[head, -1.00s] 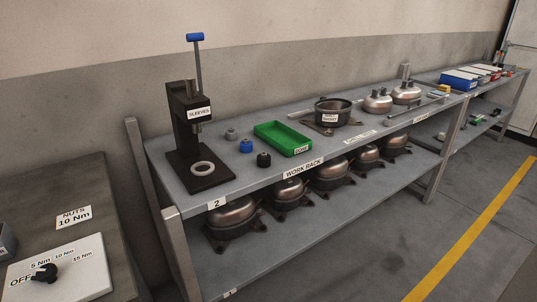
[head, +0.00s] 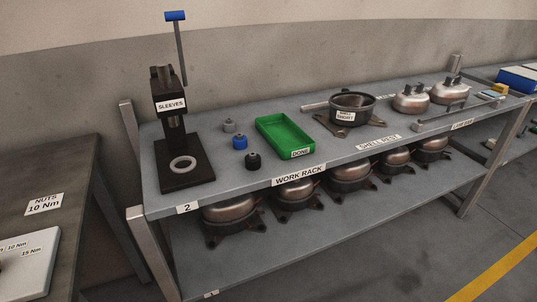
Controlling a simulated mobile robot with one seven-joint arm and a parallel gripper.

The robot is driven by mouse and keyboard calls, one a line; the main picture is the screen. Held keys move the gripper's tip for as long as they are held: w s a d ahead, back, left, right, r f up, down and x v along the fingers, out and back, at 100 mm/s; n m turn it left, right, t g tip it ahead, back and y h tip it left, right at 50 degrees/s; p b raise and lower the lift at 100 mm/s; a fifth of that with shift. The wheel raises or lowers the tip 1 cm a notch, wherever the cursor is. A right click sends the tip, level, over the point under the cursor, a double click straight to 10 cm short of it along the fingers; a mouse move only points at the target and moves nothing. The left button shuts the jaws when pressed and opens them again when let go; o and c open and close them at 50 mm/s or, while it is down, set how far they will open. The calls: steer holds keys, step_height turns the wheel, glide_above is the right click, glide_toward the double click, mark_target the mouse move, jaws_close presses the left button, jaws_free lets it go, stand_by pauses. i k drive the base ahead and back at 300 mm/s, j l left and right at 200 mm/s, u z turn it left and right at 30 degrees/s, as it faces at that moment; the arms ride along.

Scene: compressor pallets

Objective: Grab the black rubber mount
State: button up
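The black rubber mount (head: 253,161) stands on the grey work rack top, in front of a blue mount (head: 240,142) and a grey mount (head: 229,125). The three form a short row between the sleeve press and the green tray. The black one is nearest the rack's front edge. Nothing touches it. My gripper is not in view.
A black press labelled SLEEVES (head: 171,125) stands left of the mounts. The green DONE tray (head: 270,127) lies close on their right. A dark pot-shaped shell (head: 353,108) stands farther right.

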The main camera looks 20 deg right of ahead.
mark_target(253, 160)
steer(key=l, duration=0.55)
steer(key=i+l, duration=0.1)
steer(key=l, duration=0.45)
steer(key=i+l, duration=0.1)
steer(key=l, duration=0.55)
steer(key=i+l, duration=0.15)
steer(key=l, duration=0.15)
steer(key=i, duration=0.35)
